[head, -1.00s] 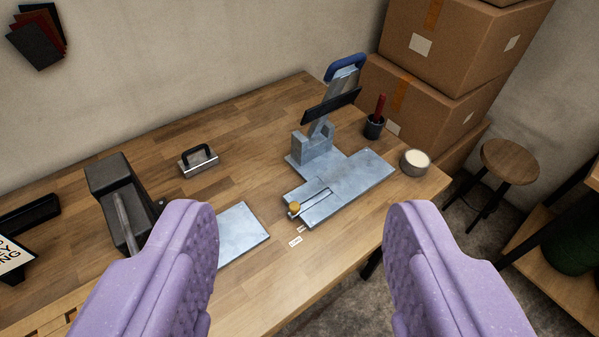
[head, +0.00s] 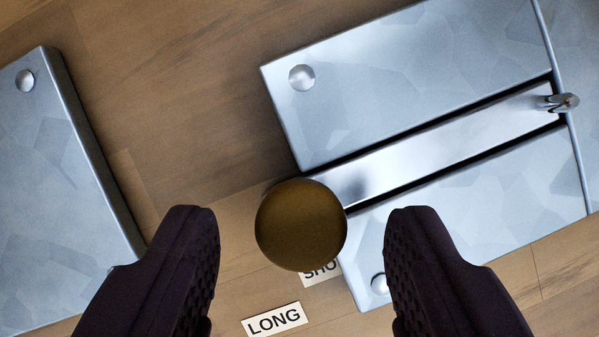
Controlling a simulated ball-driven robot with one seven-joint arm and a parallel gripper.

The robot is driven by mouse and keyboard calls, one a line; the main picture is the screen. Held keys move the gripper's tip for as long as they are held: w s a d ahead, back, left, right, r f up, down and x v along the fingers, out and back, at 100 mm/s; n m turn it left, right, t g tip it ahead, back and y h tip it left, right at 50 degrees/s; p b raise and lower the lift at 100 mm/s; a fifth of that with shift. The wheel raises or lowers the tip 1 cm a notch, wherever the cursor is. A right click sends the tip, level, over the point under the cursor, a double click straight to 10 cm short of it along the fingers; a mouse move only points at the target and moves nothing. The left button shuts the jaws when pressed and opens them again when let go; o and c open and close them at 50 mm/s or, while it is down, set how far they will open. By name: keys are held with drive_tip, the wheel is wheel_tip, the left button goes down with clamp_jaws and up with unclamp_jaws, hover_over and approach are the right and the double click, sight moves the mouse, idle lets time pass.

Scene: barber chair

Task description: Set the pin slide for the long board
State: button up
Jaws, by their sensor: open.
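The pin slide (head: 450,143) is a shiny metal bar in a slot between two halves of the grey metal base (head: 400,80). A brass knob (head: 300,224) sits at its near left end. A small metal pin (head: 560,103) stands at its far right end. A white label reading LONG (head: 274,319) lies on the bench below the knob. Another label reading SHO (head: 320,272) is partly hidden by the knob. My gripper (head: 302,235) is open, its dark fingertips either side of the knob in the picture, with gaps on both sides. I cannot tell its height above the knob.
A separate grey metal plate (head: 50,190) with a round stud lies at the left. Bare wooden bench (head: 190,110) shows between it and the slide's base. Round studs also sit on the base near its left corners.

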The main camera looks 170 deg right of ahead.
drive_tip(key=shift+w+f, duration=0.15)
drive_tip(key=shift+f, duration=0.4)
clamp_jaws()
drive_tip(key=shift+s+a+b, duration=0.2)
drive_tip(key=shift+s+a, duration=0.45)
drive_tip(key=shift+a, duration=0.3)
drive_tip(key=shift+s+a+b, duration=0.15)
drive_tip(key=shift+s+a, duration=0.5)
drive_tip(key=shift+a, duration=0.25)
unclamp_jaws()
